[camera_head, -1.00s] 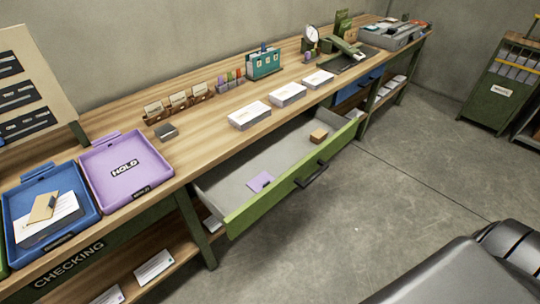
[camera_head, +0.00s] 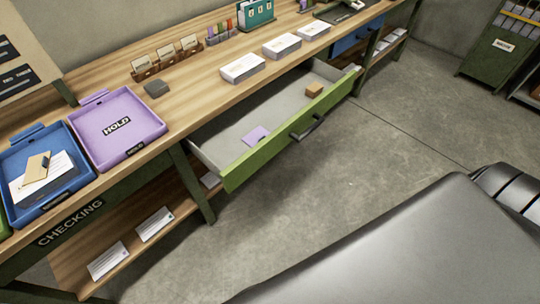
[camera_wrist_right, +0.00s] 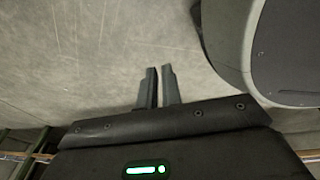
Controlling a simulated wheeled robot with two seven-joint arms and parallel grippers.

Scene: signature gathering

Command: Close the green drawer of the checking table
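The green drawer (camera_head: 285,138) of the checking table (camera_head: 215,83) is pulled well out in the head view. Its dark handle (camera_head: 308,128) sits in the middle of the green front. Inside lie a purple card (camera_head: 256,135) and a small brown box (camera_head: 313,90). My right gripper (camera_wrist_right: 160,72) shows only in the right wrist view, empty above bare floor, its two fingers almost together. Neither gripper is in the head view, and the drawer is not in the wrist view. My left gripper is not seen.
A purple HOLD tray (camera_head: 98,148) and a blue tray (camera_head: 65,198) stand on the tabletop at left. White card stacks (camera_head: 243,68) line the table edge above the drawer. A closed-looking blue drawer (camera_head: 345,43) is farther along. The floor (camera_head: 400,130) before the drawer is clear.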

